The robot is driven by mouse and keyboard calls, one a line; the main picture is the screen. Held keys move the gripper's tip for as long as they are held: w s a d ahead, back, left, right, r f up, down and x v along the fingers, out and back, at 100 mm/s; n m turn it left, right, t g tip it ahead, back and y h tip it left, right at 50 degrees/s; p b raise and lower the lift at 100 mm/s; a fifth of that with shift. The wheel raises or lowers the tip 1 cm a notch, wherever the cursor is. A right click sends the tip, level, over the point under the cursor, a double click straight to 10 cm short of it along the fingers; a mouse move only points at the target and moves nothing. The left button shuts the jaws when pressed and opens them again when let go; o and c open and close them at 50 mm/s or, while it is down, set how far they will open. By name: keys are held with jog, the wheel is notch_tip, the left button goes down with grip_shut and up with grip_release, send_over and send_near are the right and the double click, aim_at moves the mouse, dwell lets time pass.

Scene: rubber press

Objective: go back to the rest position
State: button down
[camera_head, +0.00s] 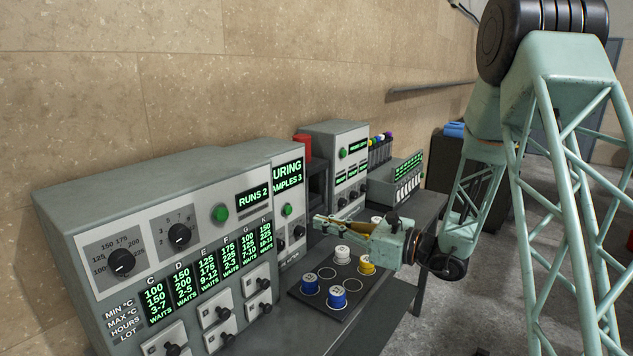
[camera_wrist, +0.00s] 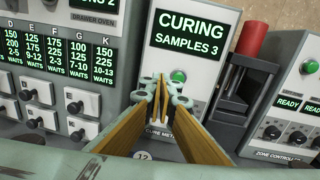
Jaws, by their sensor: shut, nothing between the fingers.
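My gripper (camera_head: 322,219) reaches left over the bench in the head view, above the black sample board. Its two brass-coloured fingers (camera_wrist: 160,100) are shut with nothing between them in the wrist view. They point toward the curing unit (camera_wrist: 188,62), whose display reads "CURING SAMPLES 3" and has a green button (camera_wrist: 179,76) below it. The fingers hide the lower middle of that unit's face. My gripper appears apart from the panels and from the capped samples. The rest position is not marked in either view.
The drawer oven (camera_head: 140,190) stands at left. A red cylinder (camera_head: 303,147) tops a dark press (camera_wrist: 236,92). Zone controller (camera_head: 340,160) stands behind. Floor at right is open.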

jog(key=s+a+r+n+g+h, duration=0.1)
jog(key=s+a+r+n+g, duration=0.2)
jog(key=s, duration=0.6)
jog(key=s+a+r+n+g, duration=0.1)
jog(key=s+r+n+g, duration=0.25)
jog(key=s, duration=0.45)
jog(key=s+a+r+n+g+h, duration=0.1)
jog(key=s+a+r+n+g, duration=0.2)
jog(key=s, duration=0.6)
jog(key=s+d+n+h, duration=0.2)
jog(key=s+d+n, duration=0.1)
jog(key=s, duration=0.4)
jog(key=s+d+n+h, duration=0.2)
jog(key=s+d+n, duration=0.15)
jog(key=s, duration=0.35)
jog(key=s+d+n+t+h, duration=0.2)
jog(key=s+d, duration=0.4)
jog(key=d, duration=0.3)
jog(key=s+d+r+n+t+h, duration=0.1)
jog(key=s+d+n+h, duration=0.4)
jog(key=d, duration=0.5)
jog(key=shift+s+d+r+n+t+h, duration=0.15)
jog(key=shift+s+d+n+t+h, duration=0.15)
jog(key=shift+s+t+h, duration=0.55)
